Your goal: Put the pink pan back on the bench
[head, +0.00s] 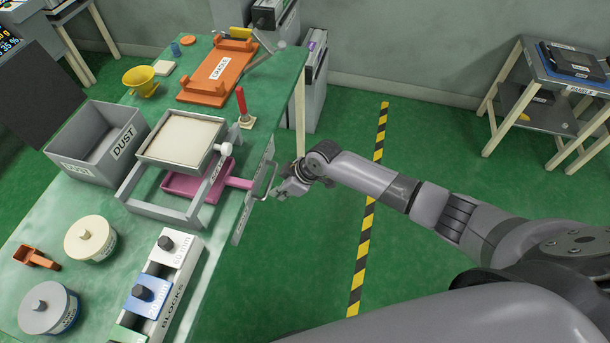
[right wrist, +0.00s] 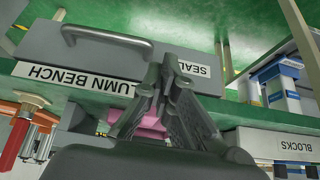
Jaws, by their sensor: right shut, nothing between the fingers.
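The pink pan (head: 186,187) sits low under the grey sieve frame (head: 160,209), its handle pointing right toward the bench (head: 215,262) edge. The frame and sieve tray hide much of the pan. I cannot tell whether it rests on the bench top or on the frame. My right gripper (head: 277,192) is shut and empty, just off the bench's right edge, beyond the handle's end and near the metal drawer handle. In the right wrist view, the shut fingers (right wrist: 172,72) stand before the bench front, with some pink (right wrist: 150,124) showing between them. My left gripper is out of view.
The sieve tray (head: 181,140) holds pale material above the pan. The grey dust bin (head: 83,160), blocks rack (head: 181,278), red-handled brush (head: 242,106) and orange cradle (head: 215,70) crowd the bench. Open green floor (head: 320,255) lies right of it, with a striped line.

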